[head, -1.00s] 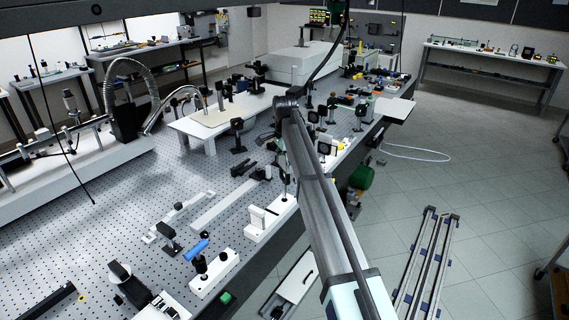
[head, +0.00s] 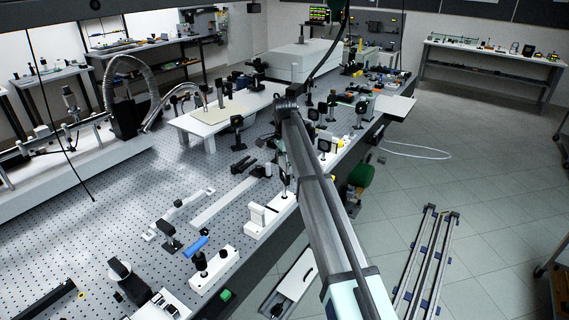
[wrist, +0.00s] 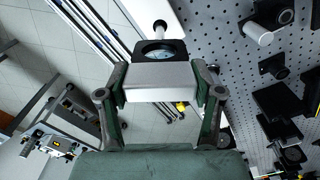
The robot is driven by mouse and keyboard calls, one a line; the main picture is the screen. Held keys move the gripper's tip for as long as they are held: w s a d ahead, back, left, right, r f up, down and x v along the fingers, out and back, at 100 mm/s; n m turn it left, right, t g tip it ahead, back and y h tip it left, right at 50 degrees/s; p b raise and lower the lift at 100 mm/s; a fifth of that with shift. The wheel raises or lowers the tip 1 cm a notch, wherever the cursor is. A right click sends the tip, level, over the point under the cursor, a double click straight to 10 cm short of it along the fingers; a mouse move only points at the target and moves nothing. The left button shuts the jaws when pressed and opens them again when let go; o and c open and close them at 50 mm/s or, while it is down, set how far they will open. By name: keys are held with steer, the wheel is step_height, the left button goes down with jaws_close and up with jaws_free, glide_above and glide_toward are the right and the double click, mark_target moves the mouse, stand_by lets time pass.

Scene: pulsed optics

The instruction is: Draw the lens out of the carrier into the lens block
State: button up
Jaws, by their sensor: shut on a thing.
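In the wrist view my gripper (wrist: 162,100) is shut on a pale silver-grey block (wrist: 160,75), one finger against each end; I take it to be the lens block. Just beyond it, towards the top of the view, is a black carrier (wrist: 177,45) on a post. A round, glassy lens (wrist: 158,54) shows in its opening. The silver block overlaps the lower part of the carrier, so I cannot tell whether they touch or how the lens sits between them. In the head view my arm hides the gripper and the block.
The perforated optics bench (head: 110,220) carries many mounts and posts. Near its front edge stand a white base (head: 270,215) and a white block with black knobs (head: 215,270). Dark fittings (wrist: 278,105) lie right of my gripper. Floor rails (head: 425,265) stand beyond the edge.

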steer(key=shift+f, duration=0.3)
stand_by(0.4)
steer(key=shift+f+b, duration=0.4)
steer(key=shift+f, duration=0.55)
steer(key=o, duration=1.8)
steer(key=shift+c, duration=0.2)
steer(key=shift+r, duration=0.15)
step_height(320, 180, up, 12)
steer(key=shift+f, duration=0.25)
step_height(320, 180, up, 4)
steer(key=shift+r+p, duration=0.15)
steer(key=shift+p, duration=0.95)
